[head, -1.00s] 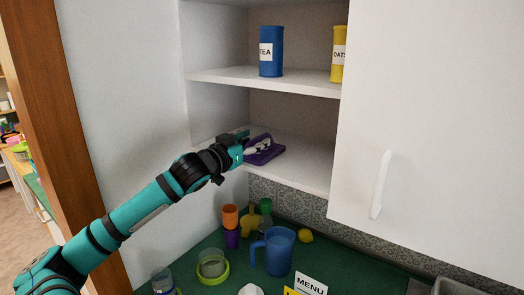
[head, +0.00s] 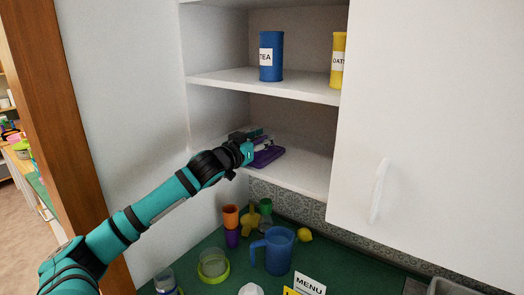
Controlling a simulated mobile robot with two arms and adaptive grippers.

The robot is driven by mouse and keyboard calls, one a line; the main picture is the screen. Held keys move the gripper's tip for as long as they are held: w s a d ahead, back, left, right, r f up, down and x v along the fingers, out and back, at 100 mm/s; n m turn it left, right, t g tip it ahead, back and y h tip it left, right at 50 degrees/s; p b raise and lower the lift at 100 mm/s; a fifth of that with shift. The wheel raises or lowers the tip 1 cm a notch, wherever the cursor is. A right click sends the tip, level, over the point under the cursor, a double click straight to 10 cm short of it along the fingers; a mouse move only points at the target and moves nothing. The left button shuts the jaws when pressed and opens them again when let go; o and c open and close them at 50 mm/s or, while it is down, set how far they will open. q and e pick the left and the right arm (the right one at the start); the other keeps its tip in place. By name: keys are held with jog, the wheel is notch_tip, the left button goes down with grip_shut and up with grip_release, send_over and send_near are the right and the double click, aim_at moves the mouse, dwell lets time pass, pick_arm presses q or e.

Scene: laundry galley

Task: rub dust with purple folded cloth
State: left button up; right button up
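The purple folded cloth (head: 268,157) is on the lower shelf (head: 304,172) of the open cupboard, near its left side. My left gripper (head: 262,144) reaches in from the left and is at the cloth, its fingers over the cloth's upper side. The fingers are small and dark here, so I cannot tell whether they are shut on the cloth. The gripper hides part of the cloth. I cannot make out any dust on the shelf. My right gripper is not in view.
A blue TEA canister (head: 271,57) and a yellow canister (head: 338,60) stand on the upper shelf. A white cupboard door (head: 440,120) is to the right. Below, the green counter (head: 215,286) holds a blue jug (head: 279,252), cups and a lemon (head: 304,235). The lower shelf's right part looks bare.

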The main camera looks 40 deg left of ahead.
pick_arm(q)
grip_shut()
jog(key=shift+r+p, duration=2.4)
jog(key=shift+r, duration=0.15)
jog(key=shift+f, duration=0.1)
